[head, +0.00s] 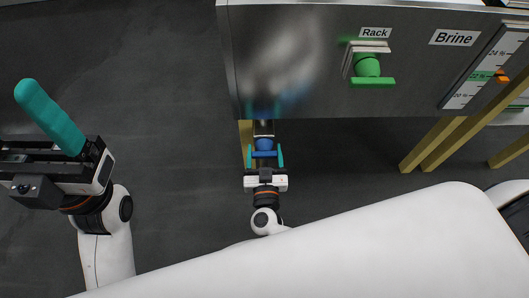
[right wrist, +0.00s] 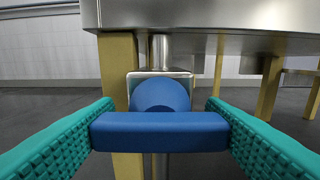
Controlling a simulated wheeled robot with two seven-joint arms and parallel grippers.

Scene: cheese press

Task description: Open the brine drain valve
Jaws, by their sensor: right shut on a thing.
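A blue valve with a bar handle (head: 264,154) sits below the left end of the steel tank (head: 290,60). In the right wrist view its blue bar (right wrist: 160,132) lies level in front of a round blue hub, on a pale square fitting at a vertical pipe. My right gripper (head: 266,160) is shut on this bar, with one teal finger at each end; the fingers also show in the right wrist view (right wrist: 160,135). No label shows on the blue valve. My left gripper (head: 50,118) is at the left, away from the tank; only one teal finger shows clearly.
A green valve (head: 368,68) under a "Rack" label is on the tank front. A "Brine" gauge (head: 487,68) with a green band and orange marker is to its right. Wooden legs (head: 445,143) stand below the tank. The dark floor (head: 170,90) at left is clear.

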